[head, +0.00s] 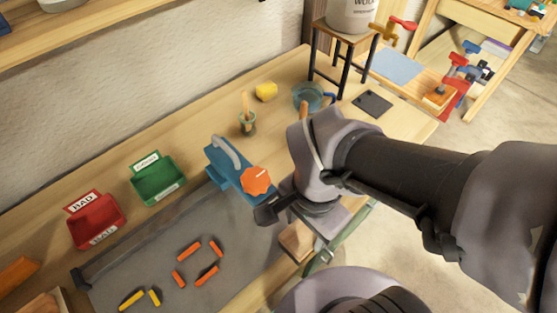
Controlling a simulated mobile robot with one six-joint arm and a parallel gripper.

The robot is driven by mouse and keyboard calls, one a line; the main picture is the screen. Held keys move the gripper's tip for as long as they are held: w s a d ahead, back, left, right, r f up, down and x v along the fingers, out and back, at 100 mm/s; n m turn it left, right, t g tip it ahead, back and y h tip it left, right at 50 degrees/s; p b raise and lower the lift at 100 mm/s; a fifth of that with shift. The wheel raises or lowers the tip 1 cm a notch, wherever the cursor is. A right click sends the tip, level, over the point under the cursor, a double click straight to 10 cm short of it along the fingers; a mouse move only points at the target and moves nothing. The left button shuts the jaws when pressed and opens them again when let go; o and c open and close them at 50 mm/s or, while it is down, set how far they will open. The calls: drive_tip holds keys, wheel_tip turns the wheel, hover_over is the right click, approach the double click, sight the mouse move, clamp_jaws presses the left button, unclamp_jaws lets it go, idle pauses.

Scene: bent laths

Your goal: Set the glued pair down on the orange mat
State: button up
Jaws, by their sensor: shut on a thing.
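My gripper (300,222) hangs below my wrist over the right end of the grey work surface, near the front edge of the bench. It is shut on a piece of pale brown wood (296,241), which I take for the glued pair; my gripper and wrist hide much of it. I cannot see whether it touches anything below. No plain orange mat stands out. Several short orange strips (207,275) lie in a rough square on the grey surface (243,243), left of my gripper.
A blue device (226,168) with an orange knob stands close left of my gripper. A red bin (97,222) and green bin (157,181) stand at the back left. Yellow strips (131,300) lie at the front.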

drive_tip(key=w+d+p, duration=1.4)
drive_tip(key=d+p, duration=0.1)
drive_tip(key=d, duration=0.2)
drive_tip(key=w+d+f, duration=0.1)
drive_tip(key=w+d, duration=0.2)
drive_tip(key=w, duration=0.4)
drive_tip(key=w+d+f, duration=0.1)
drive_tip(key=w+d, duration=0.1)
drive_tip(key=w, duration=0.6)
wheel_tip(320, 180, down, 7)
drive_tip(key=b, duration=0.5)
drive_tip(key=shift+s+b, duration=0.15)
drive_tip(key=shift+b, duration=0.25)
drive_tip(key=shift+f, duration=0.2)
drive_tip(key=shift+f+b, duration=0.65)
drive_tip(key=shift+b, duration=0.05)
drive_tip(key=o, duration=1.5)
